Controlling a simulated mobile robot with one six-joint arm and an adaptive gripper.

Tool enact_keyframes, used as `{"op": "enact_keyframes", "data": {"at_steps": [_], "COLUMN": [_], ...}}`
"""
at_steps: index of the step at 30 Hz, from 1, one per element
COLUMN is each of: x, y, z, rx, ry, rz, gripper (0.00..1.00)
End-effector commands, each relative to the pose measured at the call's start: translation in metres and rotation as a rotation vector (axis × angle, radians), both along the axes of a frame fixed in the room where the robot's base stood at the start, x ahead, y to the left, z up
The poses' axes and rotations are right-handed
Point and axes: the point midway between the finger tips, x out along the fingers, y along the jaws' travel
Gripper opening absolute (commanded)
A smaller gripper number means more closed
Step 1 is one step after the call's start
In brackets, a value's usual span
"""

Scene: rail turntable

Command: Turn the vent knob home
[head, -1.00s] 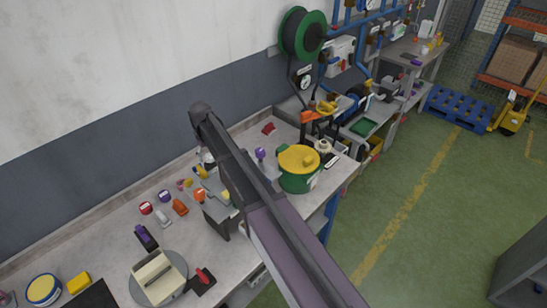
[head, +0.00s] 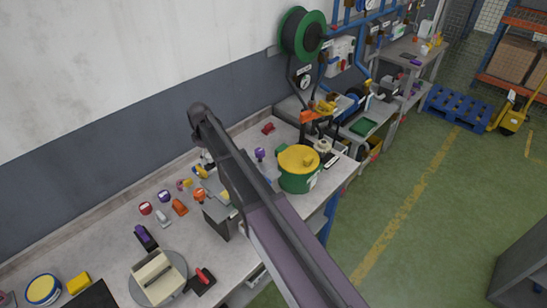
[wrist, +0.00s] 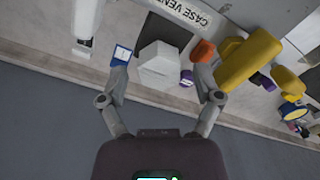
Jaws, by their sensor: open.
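In the wrist view a pale grey faceted block (wrist: 162,64), apparently the vent knob, lies between the fingers of my gripper (wrist: 163,74). It is beside a panel with a label (wrist: 181,11) whose visible letters read "CASE VEN". The fingers are spread on either side of the block; I cannot tell whether either one touches it. In the head view my arm hides the gripper's fingers and the knob. A grey box (head: 220,217) shows beside my arm on the bench.
In the wrist view a large yellow handle-like part (wrist: 250,60) and an orange piece (wrist: 204,51) are close to the right finger. A blue-edged tag (wrist: 122,54) is by the left finger. In the head view a green pot with a yellow lid (head: 299,178) stands right of my arm.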

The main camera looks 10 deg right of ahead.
Motion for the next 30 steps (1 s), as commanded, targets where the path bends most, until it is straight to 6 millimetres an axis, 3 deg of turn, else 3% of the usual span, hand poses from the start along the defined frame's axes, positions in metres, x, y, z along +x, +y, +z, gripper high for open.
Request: {"op": "enact_keyframes", "data": {"at_steps": [21, 30], "x": [-0.002, -0.002], "y": [0.0, 0.0], "z": [0.0, 0.029], "rx": [0.0, 0.0], "ry": [0.0, 0.0], "rz": [0.474, 0.482], "gripper": [0.83, 0.83]}}
